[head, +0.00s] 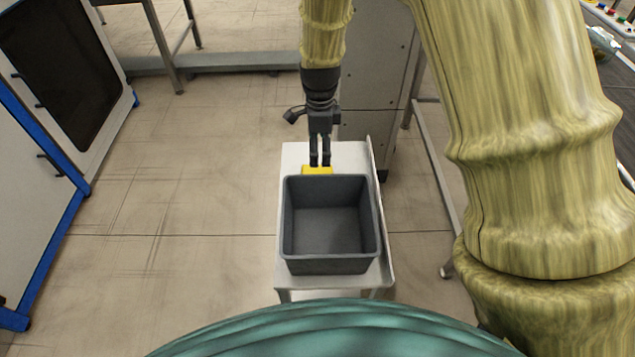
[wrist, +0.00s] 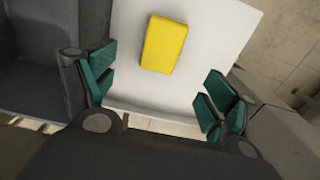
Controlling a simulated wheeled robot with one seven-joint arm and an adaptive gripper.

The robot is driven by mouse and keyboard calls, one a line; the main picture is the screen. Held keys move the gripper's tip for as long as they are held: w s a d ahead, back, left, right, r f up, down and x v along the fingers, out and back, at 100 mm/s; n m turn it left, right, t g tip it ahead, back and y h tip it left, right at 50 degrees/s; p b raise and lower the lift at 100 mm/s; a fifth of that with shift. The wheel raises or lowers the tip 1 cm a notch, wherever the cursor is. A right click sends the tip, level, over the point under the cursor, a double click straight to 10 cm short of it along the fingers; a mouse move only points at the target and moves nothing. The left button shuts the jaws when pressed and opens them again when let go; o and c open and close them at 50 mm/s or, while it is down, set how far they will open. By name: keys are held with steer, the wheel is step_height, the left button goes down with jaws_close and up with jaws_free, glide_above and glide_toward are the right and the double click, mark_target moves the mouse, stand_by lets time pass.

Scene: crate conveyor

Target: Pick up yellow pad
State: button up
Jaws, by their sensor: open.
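The yellow pad (head: 317,170) lies on the white table (head: 350,154), just behind the dark grey crate (head: 331,265) in the head view; the crate's rim hides part of it. In the wrist view the whole pad (wrist: 164,44) shows as a yellow block lying flat on the white surface. My gripper (head: 320,163) is above the pad in the head view. In the wrist view its green-padded fingers (wrist: 158,98) are spread wide, with nothing between them. The pad appears beyond the fingertips, towards the top of the picture, apart from them.
The crate is open and looks empty, and takes up the near part of the table. The table has a raised edge (head: 377,190) on its right. A grey cabinet (head: 372,80) stands behind it. A blue-edged white cabinet (head: 35,170) stands at the left, with clear floor between.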

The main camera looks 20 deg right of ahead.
glide_above(317, 172)
steer(key=f, duration=0.5)
steer(key=shift+s+d+f, duration=0.1)
steer(key=shift+d, duration=0.2)
steer(key=shift+a+f, duration=0.2)
steer(key=shift+f, duration=2.65)
steer(key=c, duration=1.1)
